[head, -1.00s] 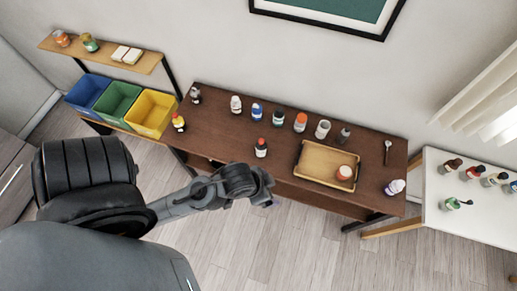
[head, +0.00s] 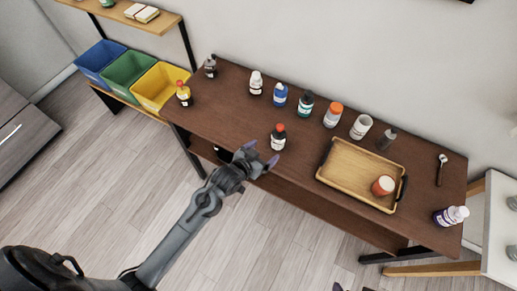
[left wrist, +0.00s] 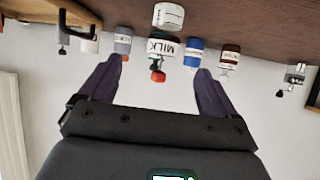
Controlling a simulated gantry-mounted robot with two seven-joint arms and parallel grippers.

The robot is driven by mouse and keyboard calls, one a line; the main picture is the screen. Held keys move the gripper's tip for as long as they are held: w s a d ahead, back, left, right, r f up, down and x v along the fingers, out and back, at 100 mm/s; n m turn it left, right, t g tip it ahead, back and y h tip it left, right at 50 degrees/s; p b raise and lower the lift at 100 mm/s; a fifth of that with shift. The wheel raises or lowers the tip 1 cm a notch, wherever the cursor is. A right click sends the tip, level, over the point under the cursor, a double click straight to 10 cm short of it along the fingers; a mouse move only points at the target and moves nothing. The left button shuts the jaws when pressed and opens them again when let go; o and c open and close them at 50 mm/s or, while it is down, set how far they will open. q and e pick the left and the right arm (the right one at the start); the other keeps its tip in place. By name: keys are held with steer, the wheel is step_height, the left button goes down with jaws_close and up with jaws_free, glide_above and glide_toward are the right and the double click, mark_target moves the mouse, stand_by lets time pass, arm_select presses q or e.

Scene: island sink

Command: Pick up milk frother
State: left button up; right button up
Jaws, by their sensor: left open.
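A slim tool with a dark handle and a pale round end (head: 441,169) lies near the right end of the brown table in the head view. It looks most like the milk frother, but it is too small to be sure. My left gripper (head: 263,157) is open and empty at the table's front edge, just in front of a dark bottle with a red cap (head: 278,138), far left of the tool. In the left wrist view its purple fingers (left wrist: 156,78) are spread, with bottles beyond them, seen upside down. Only dark tips, probably my right gripper's, show at the bottom edge.
The brown table (head: 230,110) holds a row of bottles along its back. A wooden tray (head: 345,165) with an orange-topped jar (head: 383,186) stands left of the slim tool. A purple-and-white bottle (head: 450,216) stands at the front right corner. Coloured bins (head: 160,88) stand left.

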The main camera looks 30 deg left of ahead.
mark_target(274, 140)
arm_select(q)
steer(key=w+b, duration=0.1)
steer(key=w+f+b, duration=0.1)
steer(key=w+f+t+b, duration=0.1)
steer(key=shift+a+f+b, duration=0.1)
steer(key=shift+a+b, duration=0.2)
steer(key=shift+b, duration=0.05)
steer(key=shift+w+b, duration=0.4)
steer(key=shift+w, duration=0.15)
steer(key=x, duration=0.4)
steer(key=shift+w+d+b, duration=0.1)
steer(key=shift+w+b, duration=0.3)
steer(key=shift+b+x, duration=0.65)
steer(key=shift+x, duration=1.35)
steer(key=shift+w+d+f, duration=0.15)
steer(key=shift+w+f, duration=0.25)
steer(key=shift+w, duration=0.2)
arm_select(e)
step_height(274, 140, down, 9)
steer(key=shift+a, duration=0.15)
steer(key=shift+w+r, duration=0.1)
arm_select(q)
steer(key=c, duration=1.1)
steer(key=shift+r, duration=0.2)
steer(key=shift+c, duration=0.2)
